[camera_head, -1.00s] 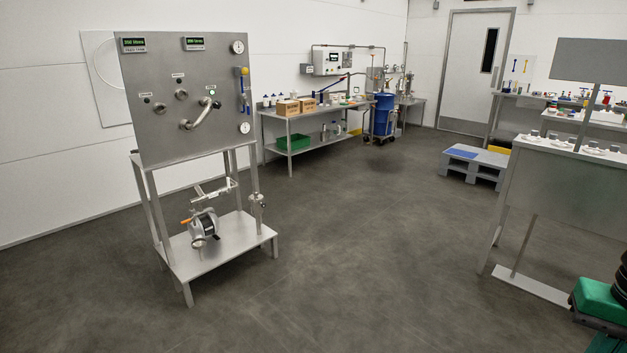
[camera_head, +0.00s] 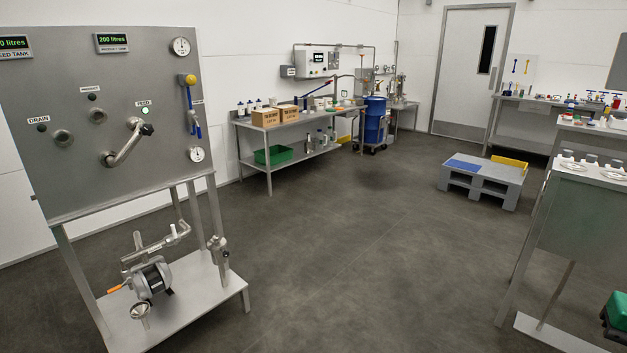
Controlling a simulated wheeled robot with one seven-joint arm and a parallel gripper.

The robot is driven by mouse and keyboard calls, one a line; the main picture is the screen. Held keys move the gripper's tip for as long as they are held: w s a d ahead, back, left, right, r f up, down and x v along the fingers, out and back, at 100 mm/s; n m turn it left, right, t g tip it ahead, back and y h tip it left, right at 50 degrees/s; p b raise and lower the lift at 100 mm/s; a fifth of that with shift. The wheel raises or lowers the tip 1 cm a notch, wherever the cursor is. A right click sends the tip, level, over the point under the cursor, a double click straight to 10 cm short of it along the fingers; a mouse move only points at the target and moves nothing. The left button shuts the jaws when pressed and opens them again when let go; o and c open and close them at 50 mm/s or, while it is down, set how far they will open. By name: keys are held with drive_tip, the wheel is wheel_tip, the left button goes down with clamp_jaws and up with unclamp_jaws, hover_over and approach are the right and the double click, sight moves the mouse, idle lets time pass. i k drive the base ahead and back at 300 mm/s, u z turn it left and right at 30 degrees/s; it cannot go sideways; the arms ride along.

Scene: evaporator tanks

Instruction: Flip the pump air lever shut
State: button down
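A steel panel (camera_head: 70,120) on a stand fills the left side. Near its right edge is a blue lever (camera_head: 189,110) below a yellow knob (camera_head: 190,79), with a round gauge (camera_head: 181,46) above and another gauge (camera_head: 196,154) below. On the stand's lower shelf (camera_head: 205,295) sits a pump (camera_head: 152,278) with a short orange-tipped handle (camera_head: 116,289) pointing left. I cannot tell from any readable label which of these is the pump air lever. My gripper is not in view.
A bench (camera_head: 272,137) with boxes stands at the back. A blue drum (camera_head: 375,120) is beside it. A grey pallet (camera_head: 483,179) and a steel table (camera_head: 590,225) are on the right. A green object (camera_head: 618,312) is at the lower right edge. The middle floor is clear.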

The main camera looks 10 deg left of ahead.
sight(195, 118)
drive_tip(key=u, duration=0.15)
drive_tip(key=i, duration=1.5)
drive_tip(key=u, duration=0.6)
drive_tip(key=i, duration=1.8)
drive_tip(key=u, duration=0.5)
